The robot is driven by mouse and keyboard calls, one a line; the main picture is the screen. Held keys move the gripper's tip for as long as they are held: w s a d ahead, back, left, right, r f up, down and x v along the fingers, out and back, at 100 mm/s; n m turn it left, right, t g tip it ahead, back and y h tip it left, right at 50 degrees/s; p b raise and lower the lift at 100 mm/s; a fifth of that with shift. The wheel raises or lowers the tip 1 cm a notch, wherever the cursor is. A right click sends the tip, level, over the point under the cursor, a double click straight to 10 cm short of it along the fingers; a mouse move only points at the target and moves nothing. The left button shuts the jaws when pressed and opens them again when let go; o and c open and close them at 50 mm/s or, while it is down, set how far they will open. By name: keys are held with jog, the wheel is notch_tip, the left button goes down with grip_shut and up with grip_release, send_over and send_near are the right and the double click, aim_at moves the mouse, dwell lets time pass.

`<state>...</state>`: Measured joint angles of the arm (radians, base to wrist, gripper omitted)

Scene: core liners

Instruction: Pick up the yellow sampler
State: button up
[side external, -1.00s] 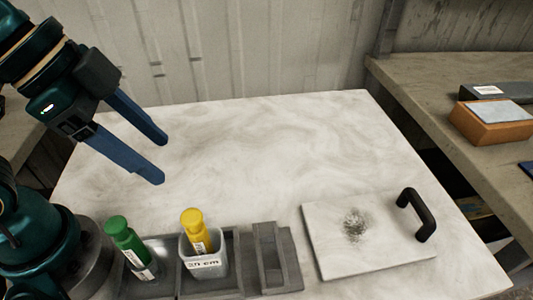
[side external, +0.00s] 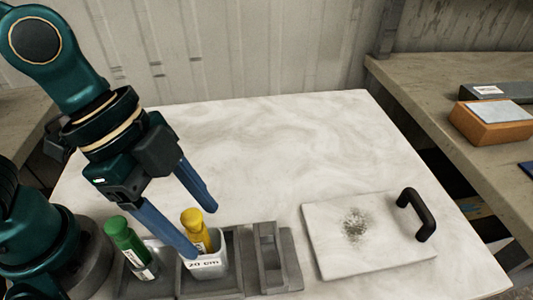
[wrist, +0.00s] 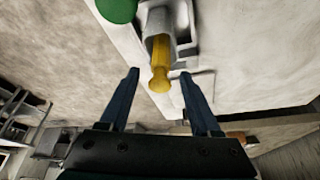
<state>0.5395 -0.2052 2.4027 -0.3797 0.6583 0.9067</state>
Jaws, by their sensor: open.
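The yellow sampler (side external: 193,226) stands tilted in a white cup (side external: 207,264) labelled "20 cm", in the grey rack at the front of the table. In the wrist view the yellow sampler (wrist: 160,65) lies ahead of and between the fingers, its rounded end toward me. My gripper (side external: 204,232) is open and empty, with its blue fingers pointing down at the cup. One finger partly overlaps the cup in the side view. In the wrist view my gripper (wrist: 160,75) shows a wide gap between its fingers. I cannot tell whether either finger touches anything.
A green sampler (side external: 124,240) stands in the rack to the left of the cup. The grey rack (side external: 285,262) has an empty slotted part on the right. A white plate with a black handle (side external: 416,214) lies further right. The table's back area is clear.

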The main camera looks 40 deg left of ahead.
grip_shut()
dwell(1.4)
